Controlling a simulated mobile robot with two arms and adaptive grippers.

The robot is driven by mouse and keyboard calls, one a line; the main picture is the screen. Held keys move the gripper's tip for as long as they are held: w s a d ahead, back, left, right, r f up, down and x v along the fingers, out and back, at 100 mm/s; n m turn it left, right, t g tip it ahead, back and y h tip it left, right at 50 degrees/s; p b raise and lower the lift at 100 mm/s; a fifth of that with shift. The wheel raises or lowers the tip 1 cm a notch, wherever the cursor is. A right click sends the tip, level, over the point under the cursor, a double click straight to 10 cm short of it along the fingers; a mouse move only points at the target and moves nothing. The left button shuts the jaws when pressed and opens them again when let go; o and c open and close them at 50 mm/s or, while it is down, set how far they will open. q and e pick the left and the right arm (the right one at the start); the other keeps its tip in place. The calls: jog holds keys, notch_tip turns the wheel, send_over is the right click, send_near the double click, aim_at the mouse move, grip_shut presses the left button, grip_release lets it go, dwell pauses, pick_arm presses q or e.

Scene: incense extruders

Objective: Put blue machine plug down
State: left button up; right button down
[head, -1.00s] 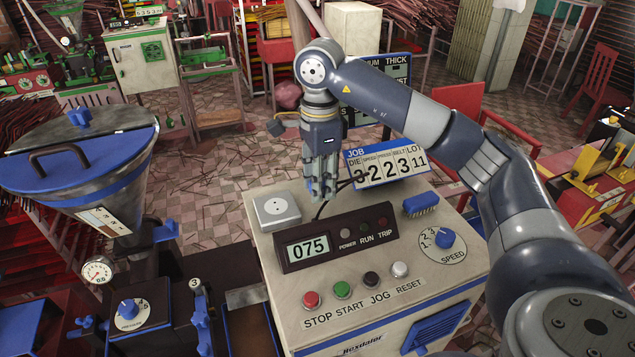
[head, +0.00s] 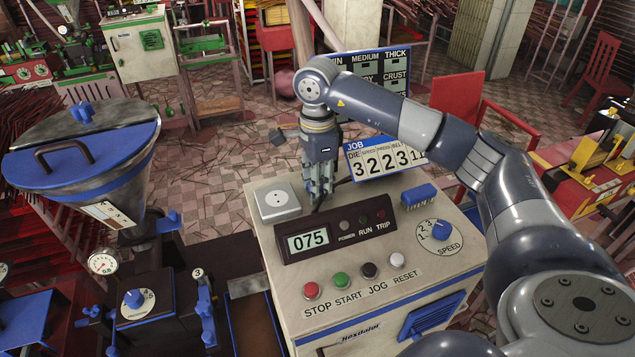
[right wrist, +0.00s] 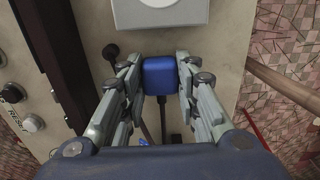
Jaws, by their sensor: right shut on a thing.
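My right gripper (head: 318,200) points down over the back of the white machine's top (head: 250,222), behind the display panel. In the right wrist view its two fingers (right wrist: 160,82) are shut on the blue plug (right wrist: 160,72), one on each side. A dark cable runs from the plug back toward the wrist. The grey socket box (head: 277,203) sits left of the gripper; it also shows at the top of the right wrist view (right wrist: 160,8), apart from the plug. I cannot tell whether the plug touches the machine top. My left gripper is not in view.
The display panel (head: 308,240) stands just in front of the gripper. The job counter sign (head: 385,163) stands behind it to the right. A blue brush (head: 419,195) lies further right. A hopper (head: 85,165) stands left of the machine.

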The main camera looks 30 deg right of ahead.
jog(key=shift+f, duration=0.4)
jog(key=c, duration=1.2)
grip_release()
jog(key=shift+r, duration=0.5)
jog(key=shift+r+p, duration=0.45)
jog(key=shift+p, duration=0.2)
notch_tip(320, 180, up, 5)
jog(key=b, duration=0.2)
jog(key=shift+f+b, duration=0.1)
jog(key=shift+b, duration=0.25)
jog(key=shift+r+p, duration=0.3)
jog(key=shift+r, duration=3)
